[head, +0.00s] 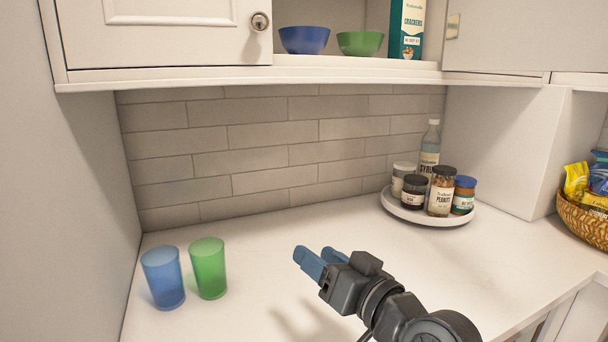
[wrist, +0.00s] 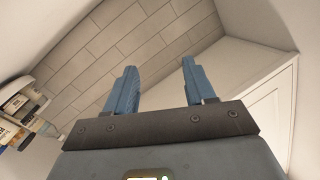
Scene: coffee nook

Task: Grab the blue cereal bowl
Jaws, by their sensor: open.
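The blue cereal bowl (head: 304,40) stands upright on the open shelf of the upper cabinet in the head view, just left of a green bowl (head: 360,43). My gripper (head: 318,256) is over the counter, well below and in front of that shelf, with its blue fingers pointing left. In the wrist view my gripper (wrist: 158,85) shows its two fingers apart with nothing between them. The blue bowl is not visible in the wrist view.
A blue cup (head: 163,278) and a green cup (head: 208,268) stand on the counter at left. A round tray (head: 425,214) holds jars and a bottle. A cabinet door (head: 165,35) is left of the bowls; a cracker box (head: 406,30) is right. The middle counter is clear.

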